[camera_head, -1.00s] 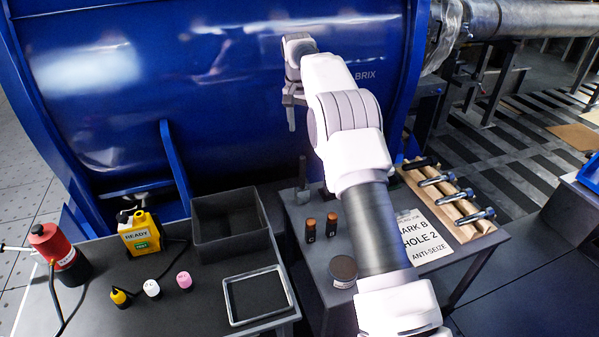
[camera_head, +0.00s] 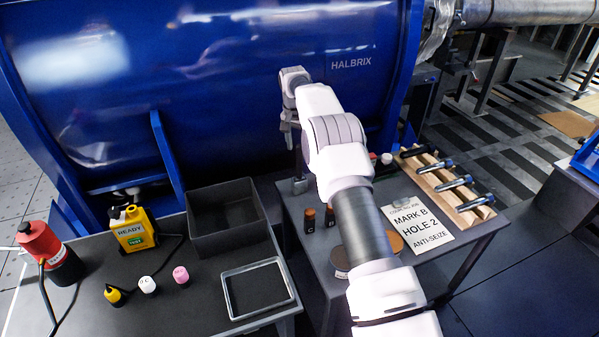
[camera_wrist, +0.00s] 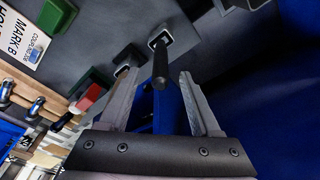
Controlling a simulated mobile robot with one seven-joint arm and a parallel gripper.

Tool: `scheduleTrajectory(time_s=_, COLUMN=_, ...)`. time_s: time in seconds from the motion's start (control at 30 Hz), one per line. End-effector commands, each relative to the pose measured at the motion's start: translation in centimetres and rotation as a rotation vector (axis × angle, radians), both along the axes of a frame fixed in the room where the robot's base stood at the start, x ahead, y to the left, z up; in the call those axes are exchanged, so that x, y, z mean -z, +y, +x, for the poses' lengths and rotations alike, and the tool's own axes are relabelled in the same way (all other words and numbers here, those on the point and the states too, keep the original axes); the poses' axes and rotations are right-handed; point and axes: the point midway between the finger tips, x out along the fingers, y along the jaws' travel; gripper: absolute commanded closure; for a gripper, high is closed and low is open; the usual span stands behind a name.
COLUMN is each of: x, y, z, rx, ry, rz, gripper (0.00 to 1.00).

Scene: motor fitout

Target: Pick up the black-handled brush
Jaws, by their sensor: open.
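A black upright handle (camera_wrist: 160,66), which appears to be the brush, stands in a small square holder (camera_wrist: 159,40) in the wrist view. In the head view the dark handle (camera_head: 298,162) rises from its block (camera_head: 297,186) at the back left of the right-hand table, partly behind my wrist. Its bristles are not visible. My gripper (camera_wrist: 161,74) is open, with the handle between its fingertips in the wrist view. Contact is not visible. In the head view my gripper (camera_head: 289,136) hangs above the holder, fingers pointing down.
A large blue drum (camera_head: 220,80) stands close behind. The right-hand table carries two small dark bottles (camera_head: 309,220), a round tin (camera_head: 340,262), a job card (camera_head: 418,222) and a wooden rack (camera_head: 450,187) of bolts. A grey bin (camera_head: 227,240) is on the left table.

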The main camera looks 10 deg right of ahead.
Motion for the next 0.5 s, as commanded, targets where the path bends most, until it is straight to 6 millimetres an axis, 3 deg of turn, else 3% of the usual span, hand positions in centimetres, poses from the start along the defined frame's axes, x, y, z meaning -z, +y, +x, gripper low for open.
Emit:
scheduleTrajectory(time_s=0.17, x=0.9, y=-0.1, z=0.1, rx=0.000, ry=0.000, rz=0.000, gripper=0.36)
scheduleTrajectory(time_s=0.5, x=5.4, y=-0.4, z=0.6, rx=0.000, ry=0.001, rz=0.000, gripper=0.36)
